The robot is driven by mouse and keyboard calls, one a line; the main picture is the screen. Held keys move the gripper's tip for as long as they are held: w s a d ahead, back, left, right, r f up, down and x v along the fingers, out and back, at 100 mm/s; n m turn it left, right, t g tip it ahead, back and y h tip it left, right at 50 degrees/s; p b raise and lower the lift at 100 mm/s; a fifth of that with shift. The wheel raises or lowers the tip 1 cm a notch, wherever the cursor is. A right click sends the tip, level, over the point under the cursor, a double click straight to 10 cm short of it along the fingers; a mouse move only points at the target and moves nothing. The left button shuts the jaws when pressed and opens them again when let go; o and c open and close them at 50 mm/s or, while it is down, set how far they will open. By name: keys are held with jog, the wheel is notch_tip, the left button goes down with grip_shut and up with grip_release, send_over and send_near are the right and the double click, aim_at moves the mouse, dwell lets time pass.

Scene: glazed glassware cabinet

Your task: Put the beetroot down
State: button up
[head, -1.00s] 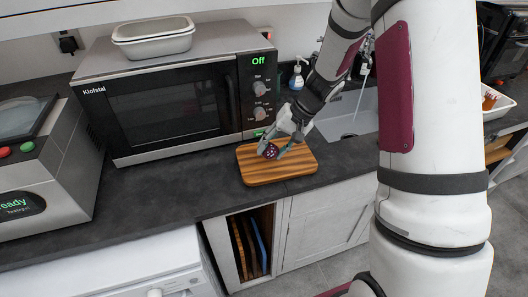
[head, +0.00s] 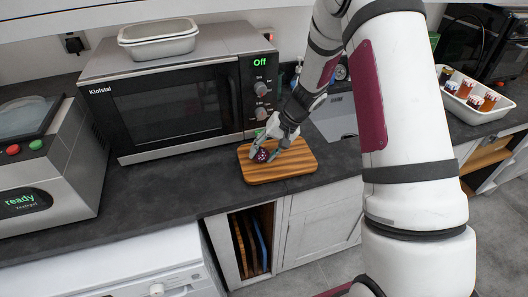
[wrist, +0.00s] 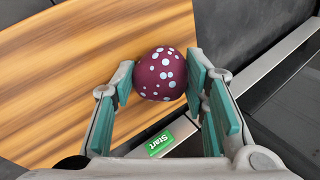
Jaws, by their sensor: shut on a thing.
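The beetroot (head: 262,156) is a dark purple ball with pale blue spots, over the left part of the striped wooden cutting board (head: 290,170). In the wrist view the beetroot (wrist: 160,75) sits between the green pads near the fingertips. My gripper (head: 265,152) points down at the board and is shut on the beetroot; its fingers (wrist: 159,78) flank it in the wrist view. The beetroot is at or just above the board; I cannot tell whether it touches. Part of it is hidden by the fingers in the head view.
A microwave (head: 170,110) showing "Off" stands just behind the board, with a white dish (head: 158,38) on top. A sink (head: 335,118) lies to the right. A white tray (head: 478,113) of several jars is at far right. The dark counter (head: 140,205) left of the board is clear.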

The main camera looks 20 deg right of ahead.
jog(key=shift+s+f, duration=0.15)
jog(key=shift+f, duration=0.7)
grip_shut()
jog(key=o, duration=1.4)
grip_release()
jog(key=shift+r, duration=0.15)
